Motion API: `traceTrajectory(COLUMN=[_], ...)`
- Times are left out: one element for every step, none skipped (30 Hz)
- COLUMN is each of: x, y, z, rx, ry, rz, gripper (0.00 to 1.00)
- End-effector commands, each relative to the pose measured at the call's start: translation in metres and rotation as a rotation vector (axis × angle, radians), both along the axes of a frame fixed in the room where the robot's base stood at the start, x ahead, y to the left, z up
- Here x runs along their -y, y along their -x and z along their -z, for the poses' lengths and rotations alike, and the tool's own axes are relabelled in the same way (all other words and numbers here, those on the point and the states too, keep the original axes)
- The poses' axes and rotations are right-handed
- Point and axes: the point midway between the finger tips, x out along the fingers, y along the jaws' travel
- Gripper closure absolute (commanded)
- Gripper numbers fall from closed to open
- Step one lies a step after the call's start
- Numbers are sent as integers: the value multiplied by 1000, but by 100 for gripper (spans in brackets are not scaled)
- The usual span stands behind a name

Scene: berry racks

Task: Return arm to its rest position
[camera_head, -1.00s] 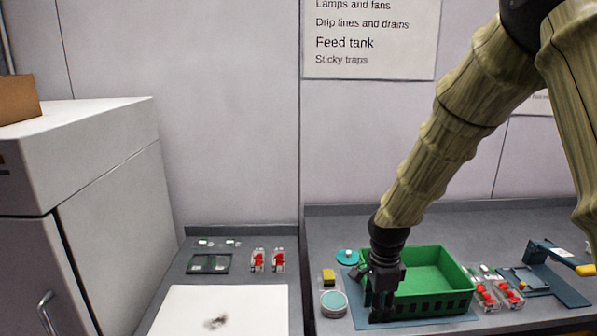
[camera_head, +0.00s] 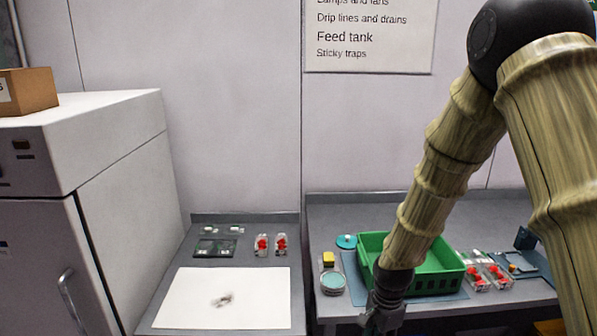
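My gripper (camera_head: 383,318) hangs from my arm at the lower middle right, in front of the green crate and near the front edge of the right bench. It points down, and its fingertips reach the bottom of the view, so I cannot tell whether it is open or shut. I see no object clearly held in it. My arm comes down from the upper right and hides part of the green crate (camera_head: 371,248), which stands on a blue mat (camera_head: 350,268).
Clear packs with red berries (camera_head: 489,275) lie right of the crate. The left bench holds a white sheet (camera_head: 190,300), a dark tray (camera_head: 215,247) and two berry packs (camera_head: 271,244). A white cabinet (camera_head: 110,150) stands left.

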Motion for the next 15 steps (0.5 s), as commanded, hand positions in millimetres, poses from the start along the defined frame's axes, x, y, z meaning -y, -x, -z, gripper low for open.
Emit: traceTrajectory(x=[0, 0, 0, 1, 1, 2, 2, 3, 4, 4, 5, 6, 7, 8, 9], y=[11, 16, 24, 32, 39, 50, 58, 66, 78, 87, 96, 108, 117, 127, 140], z=[18, 28, 42, 53, 64, 79, 90, 100, 114, 124, 133, 145, 153, 162, 172], rx=[-7, -7, -7, -7, -6, -3, -3, 0, 2, 4, 6, 7, 9, 10, 12], ry=[-3, -5, -8, -10, -13, -16, -17, -19, -20, -21, -21, -22, -22, -22, -21], rz=[-37, -64, -105, -137, -170, -218, -252, -287, -334, -369, -405, -451, -487, -522, -568], gripper=[64, 64, 64, 64, 64, 64, 64, 64, 64, 64, 64, 64, 64, 64, 64])
